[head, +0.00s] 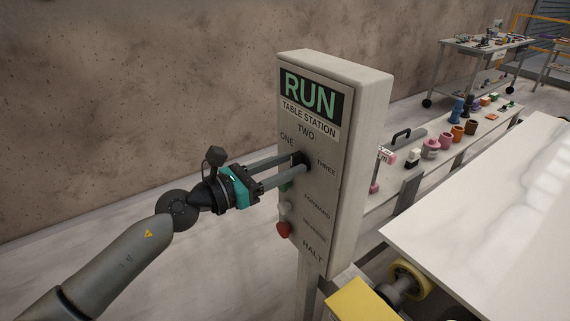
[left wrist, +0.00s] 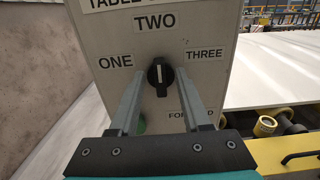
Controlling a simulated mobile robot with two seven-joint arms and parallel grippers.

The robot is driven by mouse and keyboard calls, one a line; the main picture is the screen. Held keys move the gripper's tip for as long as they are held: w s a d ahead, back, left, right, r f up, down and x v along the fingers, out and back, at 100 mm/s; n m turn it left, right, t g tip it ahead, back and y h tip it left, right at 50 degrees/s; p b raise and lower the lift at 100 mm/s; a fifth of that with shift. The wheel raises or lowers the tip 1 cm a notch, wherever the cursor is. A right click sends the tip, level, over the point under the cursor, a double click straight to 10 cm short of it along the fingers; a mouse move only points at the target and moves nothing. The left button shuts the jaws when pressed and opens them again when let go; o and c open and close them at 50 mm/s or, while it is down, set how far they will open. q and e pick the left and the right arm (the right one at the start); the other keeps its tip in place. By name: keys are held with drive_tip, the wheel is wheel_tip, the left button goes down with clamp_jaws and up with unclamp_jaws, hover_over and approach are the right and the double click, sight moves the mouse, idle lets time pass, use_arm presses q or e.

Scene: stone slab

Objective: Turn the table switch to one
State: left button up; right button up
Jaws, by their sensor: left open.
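The table switch is a black rotary knob (left wrist: 160,76) on the front of a grey control box (head: 362,110). Labels ONE, TWO and THREE sit to its left, above and right. In the left wrist view the knob stands about upright, with its mark towards TWO. My left gripper (head: 302,162) is open, with its two fingers reaching to the panel at the knob. In the left wrist view the fingers stand on either side of the knob, with gaps visible. In the head view the fingers partly hide the knob. My right gripper is not in view.
Below the knob are a green button (left wrist: 139,123), partly hidden, and a red HALT button (head: 283,229). A white stone slab (head: 490,215) lies to the right. Behind the box, a bench holds several coloured tools (head: 457,133). Floor left of the box is clear.

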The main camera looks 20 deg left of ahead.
use_arm(q)
clamp_jaws()
idle(0.3)
idle(0.3)
